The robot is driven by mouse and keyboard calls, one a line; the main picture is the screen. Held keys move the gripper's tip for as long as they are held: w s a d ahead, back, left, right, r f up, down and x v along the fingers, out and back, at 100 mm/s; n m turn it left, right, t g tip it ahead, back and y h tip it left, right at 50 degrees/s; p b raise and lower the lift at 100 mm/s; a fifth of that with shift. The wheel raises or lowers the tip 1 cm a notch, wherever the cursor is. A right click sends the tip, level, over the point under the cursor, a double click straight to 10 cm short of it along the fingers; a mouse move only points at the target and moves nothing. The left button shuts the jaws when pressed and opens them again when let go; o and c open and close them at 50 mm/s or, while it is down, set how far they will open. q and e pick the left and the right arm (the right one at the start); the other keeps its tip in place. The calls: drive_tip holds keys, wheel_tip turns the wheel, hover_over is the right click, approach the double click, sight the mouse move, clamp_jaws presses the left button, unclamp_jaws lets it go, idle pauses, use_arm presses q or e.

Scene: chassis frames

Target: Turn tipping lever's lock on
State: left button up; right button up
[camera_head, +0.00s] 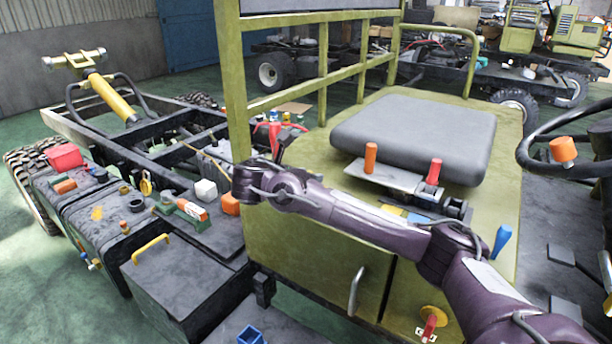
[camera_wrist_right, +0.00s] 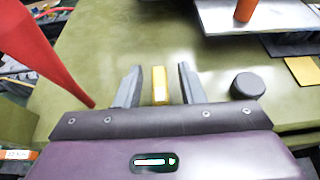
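In the right wrist view, a small yellow block (camera_wrist_right: 160,88) on the olive-green surface lies between the fingers of my right gripper (camera_wrist_right: 160,70). The fingers are open, with a gap on each side of the block. I take it to be the lever's lock. A large red lever (camera_wrist_right: 38,50) slants down at the left of that view, beside the left finger. My left gripper is not in view.
A grey seat cushion (camera_head: 415,135) sits on the olive box. A plate with an orange knob (camera_head: 370,157) and a red knob (camera_head: 434,171) is in front of it. A round black knob (camera_wrist_right: 247,86) stands right of my fingers. The olive post (camera_head: 232,80) rises close to my wrist.

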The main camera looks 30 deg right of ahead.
drive_tip(key=v, duration=0.2)
drive_tip(key=shift+a+b, duration=0.35)
drive_tip(key=shift+b, duration=0.05)
drive_tip(key=p+v, duration=0.5)
drive_tip(key=p, duration=0.3)
drive_tip(key=shift+s+r+p, duration=0.15)
drive_tip(key=shift+p, duration=0.25)
